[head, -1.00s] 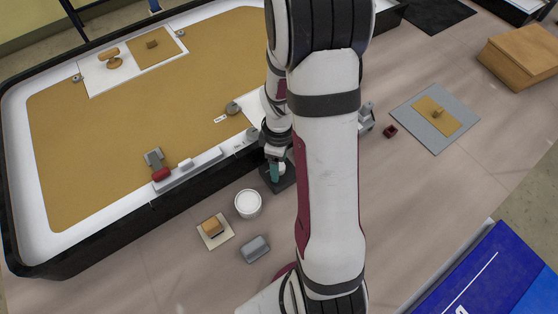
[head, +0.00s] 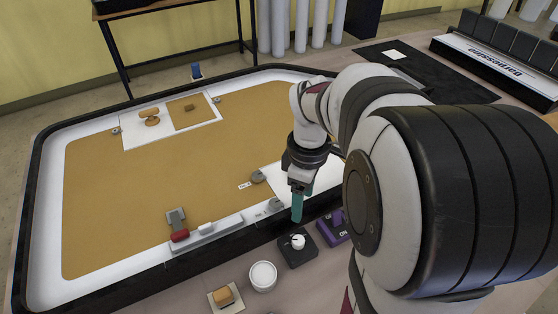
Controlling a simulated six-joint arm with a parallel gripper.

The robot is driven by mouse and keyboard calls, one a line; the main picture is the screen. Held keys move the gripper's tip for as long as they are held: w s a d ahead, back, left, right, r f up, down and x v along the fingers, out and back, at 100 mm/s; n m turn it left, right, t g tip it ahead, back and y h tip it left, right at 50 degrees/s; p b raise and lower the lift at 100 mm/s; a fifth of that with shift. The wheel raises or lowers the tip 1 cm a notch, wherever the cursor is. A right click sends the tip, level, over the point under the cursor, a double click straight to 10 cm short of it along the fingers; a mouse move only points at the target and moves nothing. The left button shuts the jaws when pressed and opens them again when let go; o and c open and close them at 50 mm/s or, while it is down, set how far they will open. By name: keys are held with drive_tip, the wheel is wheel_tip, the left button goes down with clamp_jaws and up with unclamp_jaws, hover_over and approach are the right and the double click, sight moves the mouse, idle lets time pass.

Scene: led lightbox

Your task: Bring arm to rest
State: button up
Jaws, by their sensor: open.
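My gripper (head: 297,208) points down at the middle of the head view, above the front edge of the framed board. Its teal fingertips hang just above and behind a small black box with a white round knob (head: 298,242). The fingers overlap in this view, so the gap between them is hard to see. Nothing shows held in them. My arm fills the right side and hides what lies behind it.
The tan board (head: 130,180) has a raised black rim. A purple-based device (head: 333,228), a white round cup (head: 263,276) and a tan block on a card (head: 223,296) stand along its front. A black-and-white rack (head: 500,65) is at the back right.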

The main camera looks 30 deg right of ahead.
idle(0.3)
drive_tip(key=s+a+r+m, duration=0.2)
drive_tip(key=s+a+m, duration=0.4)
drive_tip(key=a, duration=0.3)
drive_tip(key=shift+s+a+r+y, duration=0.15)
drive_tip(key=shift+s+r+y, duration=0.1)
drive_tip(key=shift+y, duration=0.15)
drive_tip(key=shift+o, duration=0.7)
drive_tip(key=s+a+m+y, duration=0.1)
drive_tip(key=s+a+m, duration=0.5)
drive_tip(key=s, duration=0.2)
drive_tip(key=shift+s+a+f+m, duration=0.2)
drive_tip(key=shift+s+f+m, duration=0.15)
drive_tip(key=shift+m, duration=0.05)
drive_tip(key=shift+o, duration=1.2)
drive_tip(key=shift+s+a+m, duration=0.15)
drive_tip(key=shift+s+m, duration=0.15)
drive_tip(key=shift+o, duration=0.6)
drive_tip(key=shift+w+r, duration=0.15)
drive_tip(key=shift+w, duration=0.15)
drive_tip(key=w+d+r+n+h, duration=0.1)
drive_tip(key=w+d+r+n, duration=0.2)
drive_tip(key=w+d, duration=0.5)
drive_tip(key=w+d+r+n+h, duration=0.1)
drive_tip(key=w+d+r+n, duration=0.2)
drive_tip(key=w+d, duration=0.45)
wheel_tip(320, 180, down, 9)
drive_tip(key=shift+d, duration=0.2)
